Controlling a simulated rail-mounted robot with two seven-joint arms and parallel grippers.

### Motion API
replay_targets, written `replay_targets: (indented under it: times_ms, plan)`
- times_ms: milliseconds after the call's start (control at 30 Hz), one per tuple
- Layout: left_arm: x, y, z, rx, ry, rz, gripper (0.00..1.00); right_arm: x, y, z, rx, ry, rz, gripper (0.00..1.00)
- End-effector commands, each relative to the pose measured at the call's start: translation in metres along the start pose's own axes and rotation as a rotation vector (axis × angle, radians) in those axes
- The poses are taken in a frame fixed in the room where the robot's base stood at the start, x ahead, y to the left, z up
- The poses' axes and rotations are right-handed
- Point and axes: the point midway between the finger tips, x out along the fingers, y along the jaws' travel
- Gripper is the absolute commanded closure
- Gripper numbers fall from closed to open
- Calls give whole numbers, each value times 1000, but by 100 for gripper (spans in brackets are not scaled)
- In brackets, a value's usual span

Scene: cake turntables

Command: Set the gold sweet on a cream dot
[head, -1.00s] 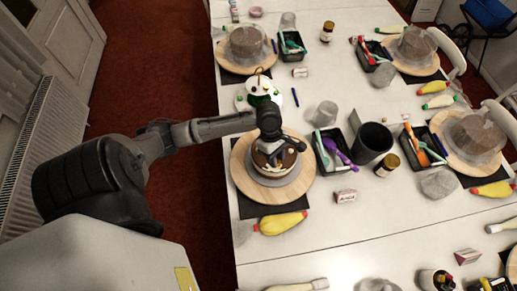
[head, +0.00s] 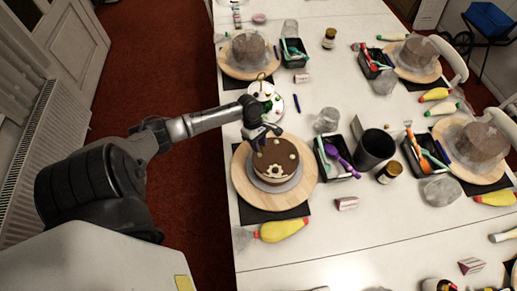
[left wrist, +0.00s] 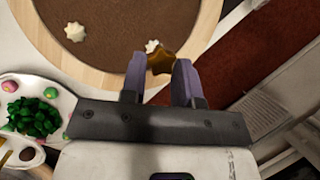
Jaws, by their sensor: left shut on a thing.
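The chocolate-topped cake (head: 272,163) stands on a round wooden turntable (head: 242,182) in the head view, with cream dots and a cream flower-like shape on top. My left gripper (head: 264,133) is at the cake's far edge. In the left wrist view its two fingers (left wrist: 159,72) are shut on the gold sweet (left wrist: 161,62), which shows between the tips. One cream dot (left wrist: 152,46) shows right beside the sweet; I cannot tell whether they touch. Another cream dot (left wrist: 74,32) lies farther left on the brown top. My right gripper is not in view.
A tiered sweet stand (head: 284,106) is just beyond the cake; its plate with green and pink sweets shows in the left wrist view (left wrist: 62,98). A black tool tray (head: 326,170), a dark cup (head: 374,150) and a yellow piping bag (head: 283,230) are around the turntable.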

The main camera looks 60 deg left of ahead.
Motion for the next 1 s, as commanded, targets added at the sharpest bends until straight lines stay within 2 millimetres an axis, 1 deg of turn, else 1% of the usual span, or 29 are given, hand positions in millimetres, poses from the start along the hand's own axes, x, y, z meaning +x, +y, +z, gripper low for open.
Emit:
replay_targets:
  times_ms: [200, 333, 767, 800, 1000]
  plan:
    - [24, 3, -10, -2, 1, -1, 93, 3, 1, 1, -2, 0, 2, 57]
    - [34, 5, -14, -2, 1, 0, 93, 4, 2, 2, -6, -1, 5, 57]
    - [38, 5, -15, 0, 1, 0, 93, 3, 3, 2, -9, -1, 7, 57]
    - [39, 5, -16, -1, 1, 0, 70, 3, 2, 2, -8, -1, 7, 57]
    - [38, 5, -16, 0, 1, 0, 51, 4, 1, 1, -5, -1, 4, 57]
